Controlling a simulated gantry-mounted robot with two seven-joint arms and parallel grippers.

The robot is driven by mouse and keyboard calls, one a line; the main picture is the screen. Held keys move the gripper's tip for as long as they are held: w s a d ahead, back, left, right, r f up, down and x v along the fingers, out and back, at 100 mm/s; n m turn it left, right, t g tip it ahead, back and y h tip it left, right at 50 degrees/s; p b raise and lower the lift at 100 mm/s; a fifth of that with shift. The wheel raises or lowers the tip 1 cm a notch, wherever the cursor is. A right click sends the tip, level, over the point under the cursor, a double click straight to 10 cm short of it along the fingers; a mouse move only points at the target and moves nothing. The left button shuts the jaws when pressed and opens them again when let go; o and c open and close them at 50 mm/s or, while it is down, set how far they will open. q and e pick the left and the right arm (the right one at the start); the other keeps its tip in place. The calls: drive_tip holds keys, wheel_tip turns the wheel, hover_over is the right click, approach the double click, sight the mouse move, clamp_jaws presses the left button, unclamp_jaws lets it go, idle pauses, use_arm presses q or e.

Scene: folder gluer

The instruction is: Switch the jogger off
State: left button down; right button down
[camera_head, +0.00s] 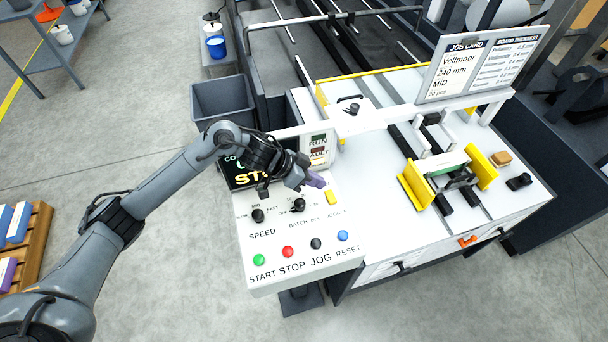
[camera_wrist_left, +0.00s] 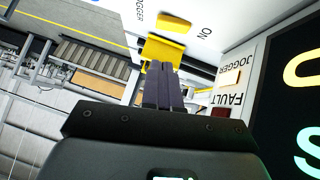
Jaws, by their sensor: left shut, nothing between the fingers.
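The jogger switch is a yellow lever or rocker (camera_head: 332,197) on the upper right of the white control panel (camera_head: 270,275). In the left wrist view the yellow switch (camera_wrist_left: 164,52) sits just ahead of my fingertips, with "ON" printed beside it. My left gripper (camera_head: 316,181) is shut and empty; its fingers are close to the switch, and I cannot tell whether they touch it. A pale lamp marked JOGGER (camera_wrist_left: 230,78) is on the indicator box. My right gripper is not in view.
The panel holds a speed knob (camera_head: 258,215), a batch knob (camera_head: 298,205) and several push buttons, including red STOP (camera_head: 288,252). The indicator box (camera_head: 318,148) and dark display (camera_head: 238,178) stand behind. The machine's white table (camera_head: 375,215) lies to the right.

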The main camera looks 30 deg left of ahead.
sight(334, 199)
use_arm(q)
drive_tip(key=x, duration=0.3)
drive_tip(key=shift+d, duration=0.1)
wheel_tip(334, 199, down, 2)
drive_tip(key=shift+s+d+f, duration=0.1)
drive_tip(key=shift+s+f, duration=0.05)
drive_tip(key=shift+f, duration=0.05)
drive_tip(key=shift+s+d+f, duration=0.1)
drive_tip(key=shift+f, duration=0.65)
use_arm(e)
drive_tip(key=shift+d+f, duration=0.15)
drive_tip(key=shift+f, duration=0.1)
use_arm(q)
drive_tip(key=shift+d, duration=0.1)
